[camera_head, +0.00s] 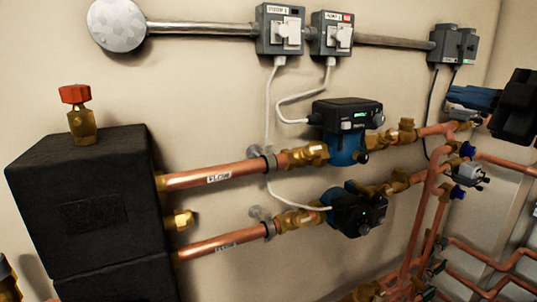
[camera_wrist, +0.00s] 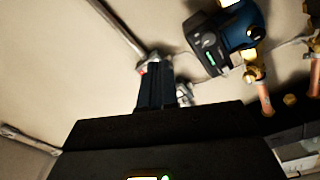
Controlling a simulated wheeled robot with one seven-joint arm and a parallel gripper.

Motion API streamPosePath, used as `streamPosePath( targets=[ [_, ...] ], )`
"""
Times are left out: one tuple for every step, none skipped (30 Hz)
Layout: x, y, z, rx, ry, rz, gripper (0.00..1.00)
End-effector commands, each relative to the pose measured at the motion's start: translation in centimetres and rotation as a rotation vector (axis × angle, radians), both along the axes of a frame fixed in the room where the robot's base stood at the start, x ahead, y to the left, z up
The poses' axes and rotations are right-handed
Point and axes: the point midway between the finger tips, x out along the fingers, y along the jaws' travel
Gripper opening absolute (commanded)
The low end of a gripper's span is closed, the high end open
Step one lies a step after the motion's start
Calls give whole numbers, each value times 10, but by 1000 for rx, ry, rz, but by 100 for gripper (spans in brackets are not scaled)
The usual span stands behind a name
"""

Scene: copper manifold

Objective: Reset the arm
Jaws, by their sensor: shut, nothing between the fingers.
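My gripper (camera_head: 450,93) shows at the right edge of the head view, with dark blue fingers pointing left from a black body. Its fingertips appear in front of the pipework at the far right of the manifold and hide part of it. In the wrist view, my gripper (camera_wrist: 155,68) has its dark fingers together with nothing between them. Part of a grey switch box with a red mark shows behind the fingertips. Whether the fingers touch anything cannot be told, but they appear to be in free air.
Two pumps, upper (camera_head: 345,130) and lower (camera_head: 357,212), sit on copper pipes (camera_head: 215,177). The upper pump also shows in the wrist view (camera_wrist: 210,48). Switch boxes (camera_head: 280,30) and cables are on the wall above. A black insulated block (camera_head: 85,205) stands at left.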

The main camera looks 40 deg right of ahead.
Motion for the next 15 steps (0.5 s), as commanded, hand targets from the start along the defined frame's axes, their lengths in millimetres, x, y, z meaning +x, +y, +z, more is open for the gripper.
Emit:
streamPosePath(
  targets=[
    [11,5,-15,69,-21,6,0],
    [17,7,-23,113,-36,6,0],
    [26,12,-35,173,-56,5,0],
    [32,15,-45,220,-70,2,0],
    [37,19,-54,265,-82,-1,0],
    [44,24,-68,324,-98,-5,0],
    [49,29,-77,368,-108,-9,0],
    [54,34,-87,411,-118,-13,0],
    [59,41,-101,465,-129,-20,0],
    [63,47,-111,504,-134,-25,0],
    [66,53,-122,543,-139,-30,0],
    [70,61,-135,593,-145,-39,0],
    [72,68,-146,627,-147,-46,0],
    [74,75,-156,662,-149,-53,0],
    [75,85,-170,706,-151,-61,0]
  ],
)
